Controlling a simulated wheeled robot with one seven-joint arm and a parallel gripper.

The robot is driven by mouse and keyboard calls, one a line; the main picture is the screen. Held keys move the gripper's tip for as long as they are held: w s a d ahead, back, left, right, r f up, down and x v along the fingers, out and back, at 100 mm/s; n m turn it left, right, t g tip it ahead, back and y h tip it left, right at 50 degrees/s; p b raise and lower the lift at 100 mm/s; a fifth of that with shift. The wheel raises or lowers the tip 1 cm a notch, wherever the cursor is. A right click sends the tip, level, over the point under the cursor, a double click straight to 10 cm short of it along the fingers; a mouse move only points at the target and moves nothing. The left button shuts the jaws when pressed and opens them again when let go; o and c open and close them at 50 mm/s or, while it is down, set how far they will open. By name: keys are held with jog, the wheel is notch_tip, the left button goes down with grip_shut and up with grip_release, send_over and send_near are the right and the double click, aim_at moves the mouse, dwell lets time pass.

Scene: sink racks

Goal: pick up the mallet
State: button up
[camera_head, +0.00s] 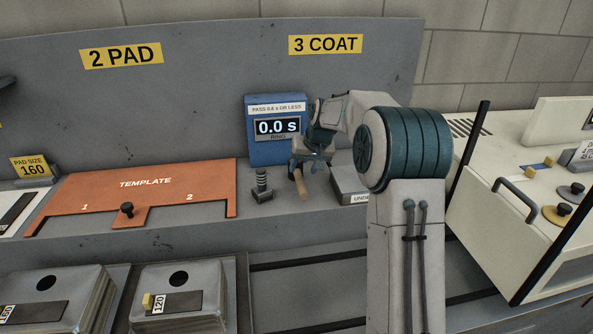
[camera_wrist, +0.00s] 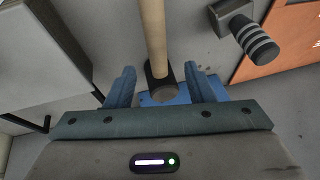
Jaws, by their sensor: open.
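The mallet's pale wooden handle (camera_head: 303,188) shows below my gripper (camera_head: 307,168) in the head view, on the grey counter in front of the blue timer box. In the wrist view the handle (camera_wrist: 153,35) runs from the top edge down to a dark collar with a round grey end. My gripper (camera_wrist: 161,90) is open, with one blue finger on each side of that end and visible gaps on both sides. My gripper hides part of the mallet in the head view.
A black ribbed post (camera_head: 262,185) stands close left of the mallet. The blue timer box (camera_head: 258,151) reads 0.0 s behind it. A grey block (camera_head: 348,184) is close on the right. The orange template (camera_head: 140,188) lies further left.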

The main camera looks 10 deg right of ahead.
aim_at(301, 177)
jog(key=p+x, duration=0.1)
jog(key=x, duration=0.4)
jog(key=shift+f+p, duration=0.25)
jog(key=shift+p, duration=0.15)
jog(key=shift+d, duration=0.1)
jog(key=shift+f+b, duration=0.3)
jog(key=shift+b, duration=0.05)
jog(key=shift+r, duration=0.1)
grip_shut()
